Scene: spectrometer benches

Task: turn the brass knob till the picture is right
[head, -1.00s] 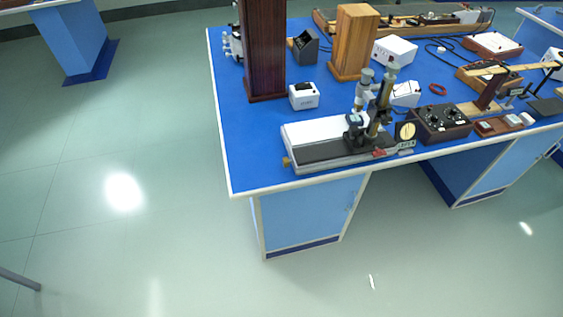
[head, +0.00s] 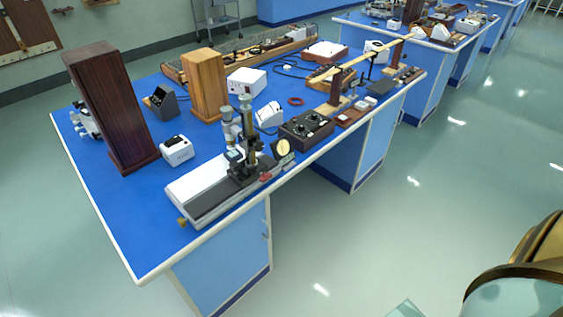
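A travelling microscope (head: 240,145) stands near the front edge of the blue-topped bench. It has a pale and dark flat base (head: 205,195), an upright column and a tube. A small brass knob (head: 183,222) sticks out at the left end of the base, close to the bench edge. A round cream disc (head: 282,147) stands beside the column on the right; its markings are too small to read. I cannot make out any other picture or display. Neither of my grippers is in view, and nothing touches the knob.
The blue bench top (head: 110,230) is clear left of the base. A dark wooden box (head: 110,105), a lighter wooden box (head: 208,85) and a small white device (head: 177,150) stand behind. A dark knobbed box (head: 306,128) is to the right. Open floor (head: 440,190) lies in front.

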